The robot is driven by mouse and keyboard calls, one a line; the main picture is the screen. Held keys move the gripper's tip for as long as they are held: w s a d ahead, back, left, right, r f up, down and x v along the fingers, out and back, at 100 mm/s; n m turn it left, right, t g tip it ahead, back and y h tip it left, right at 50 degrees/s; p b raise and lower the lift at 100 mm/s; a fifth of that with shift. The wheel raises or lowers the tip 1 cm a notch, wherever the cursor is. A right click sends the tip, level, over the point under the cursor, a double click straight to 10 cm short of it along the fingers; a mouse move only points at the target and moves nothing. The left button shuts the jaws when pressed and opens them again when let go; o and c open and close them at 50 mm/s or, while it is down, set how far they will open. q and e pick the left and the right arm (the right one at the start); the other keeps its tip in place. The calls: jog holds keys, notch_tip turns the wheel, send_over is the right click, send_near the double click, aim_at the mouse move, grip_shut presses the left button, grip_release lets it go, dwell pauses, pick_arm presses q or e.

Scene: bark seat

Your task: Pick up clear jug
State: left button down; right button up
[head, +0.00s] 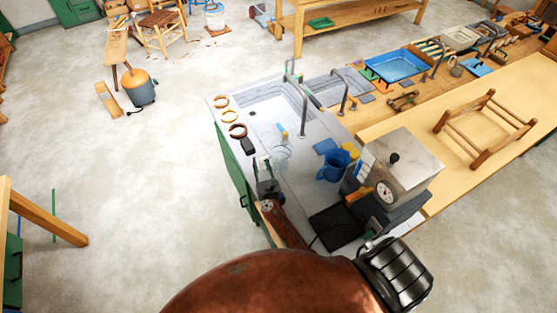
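The clear jug (280,152) is a see-through vessel standing on the grey sink counter, faint against the surface. My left gripper is out of view.
A blue jug (333,165) stands right of the clear jug, beside a metal box-shaped appliance (402,162). Several rings (238,131) lie along the counter's left edge. Tall taps (303,118) rise behind. A wooden bench (480,105) extends right.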

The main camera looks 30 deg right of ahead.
grip_shut()
jog(key=shift+r, duration=0.15)
dwell(0.4)
